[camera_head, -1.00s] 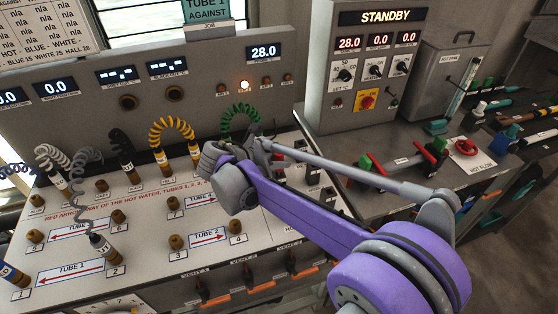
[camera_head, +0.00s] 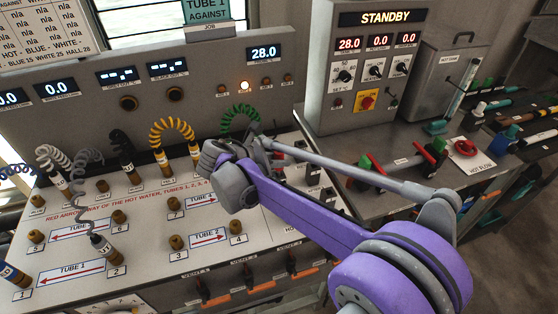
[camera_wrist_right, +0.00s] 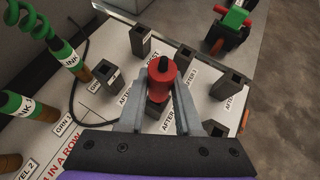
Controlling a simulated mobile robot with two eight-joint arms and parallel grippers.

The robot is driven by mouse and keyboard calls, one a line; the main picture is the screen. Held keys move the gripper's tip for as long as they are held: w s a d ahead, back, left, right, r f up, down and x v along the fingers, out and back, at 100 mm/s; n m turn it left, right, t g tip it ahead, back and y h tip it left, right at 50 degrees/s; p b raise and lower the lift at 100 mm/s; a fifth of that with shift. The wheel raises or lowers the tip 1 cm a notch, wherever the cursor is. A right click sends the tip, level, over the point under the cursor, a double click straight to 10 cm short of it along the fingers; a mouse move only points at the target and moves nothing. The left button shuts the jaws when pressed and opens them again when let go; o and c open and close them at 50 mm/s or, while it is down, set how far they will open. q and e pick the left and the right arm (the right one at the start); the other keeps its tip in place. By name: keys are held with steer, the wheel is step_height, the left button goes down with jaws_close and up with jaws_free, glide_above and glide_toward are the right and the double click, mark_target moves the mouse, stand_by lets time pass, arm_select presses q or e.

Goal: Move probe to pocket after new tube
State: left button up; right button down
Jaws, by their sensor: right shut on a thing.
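My right gripper (camera_wrist_right: 158,108) is shut on a red probe (camera_wrist_right: 160,88) with a black top in the right wrist view. The probe is over a dark square pocket (camera_wrist_right: 157,110) labelled AFTER; I cannot tell whether its lower end is inside. More dark pockets stand around it: one at the back left (camera_wrist_right: 141,40), one at left (camera_wrist_right: 107,77), one behind (camera_wrist_right: 184,58) and one at right (camera_wrist_right: 232,86). In the head view my purple forearm and grey wrist hide the right gripper's fingers and the probe. My left gripper is out of view.
Green coiled-cable plugs (camera_wrist_right: 70,58) stand left of the pockets. In the head view a yellow coiled cable (camera_head: 172,128) and grey coiled cables stand on the panel at left. The STANDBY control box (camera_head: 365,60) and a red-handled valve (camera_head: 372,166) are to the right.

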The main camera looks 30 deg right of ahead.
step_height(320, 180, up, 12)
steer(key=p, duration=0.6)
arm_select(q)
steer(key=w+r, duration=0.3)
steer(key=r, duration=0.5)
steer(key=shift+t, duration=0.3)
arm_select(e)
steer(key=shift+f, duration=0.1)
